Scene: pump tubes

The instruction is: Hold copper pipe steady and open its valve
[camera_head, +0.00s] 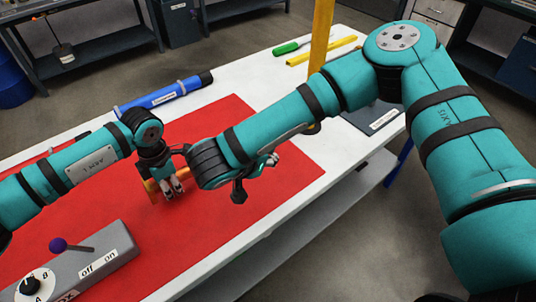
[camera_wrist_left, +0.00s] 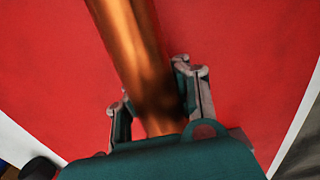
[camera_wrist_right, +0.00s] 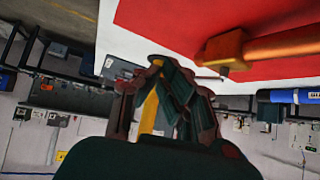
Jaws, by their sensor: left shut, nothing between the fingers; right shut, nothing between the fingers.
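The copper pipe (camera_head: 152,189) stands over the red mat, mostly hidden behind my left gripper. In the left wrist view the pipe (camera_wrist_left: 131,45) runs down the picture between the fingers. My left gripper (camera_head: 174,187) reads as shut and empty, though its fingers look apart there; I cannot tell whether they touch the pipe. My right gripper (camera_head: 272,160) is shut and empty above the mat, right of the left one. In the right wrist view, an orange block (camera_wrist_right: 224,51) with a thin rod, perhaps the valve, sits at the pipe's end, apart from the fingers (camera_wrist_right: 145,72).
A grey box (camera_head: 95,272) with a purple-knobbed lever, an off/on label and a dial stands at front left. A blue tube (camera_head: 160,97) lies on the white table behind the red mat (camera_head: 280,190). A yellow post (camera_head: 321,35) stands at the back.

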